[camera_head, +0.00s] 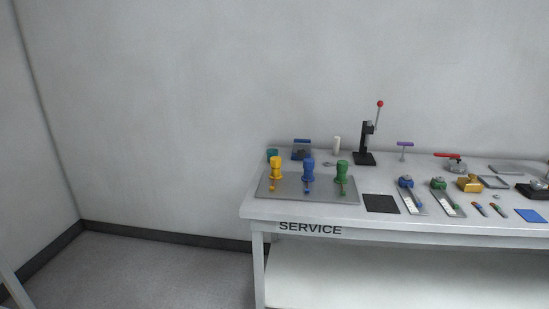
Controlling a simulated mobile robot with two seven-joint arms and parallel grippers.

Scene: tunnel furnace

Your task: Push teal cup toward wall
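The teal cup (272,154) stands near the back left corner of the service table (300,218), close to the wall (200,80). It is small in view, and its lower part is partly hidden behind the yellow-topped fixture. Whether it touches the wall cannot be told. Neither of my grippers is in view.
A grey plate (265,188) with a yellow (277,165), a blue (308,168) and a green (342,172) fixture lies in front of the cup. A blue-handled item (301,143) stands to its right. A black lever press (366,145) is farther right. Floor left of the table is clear.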

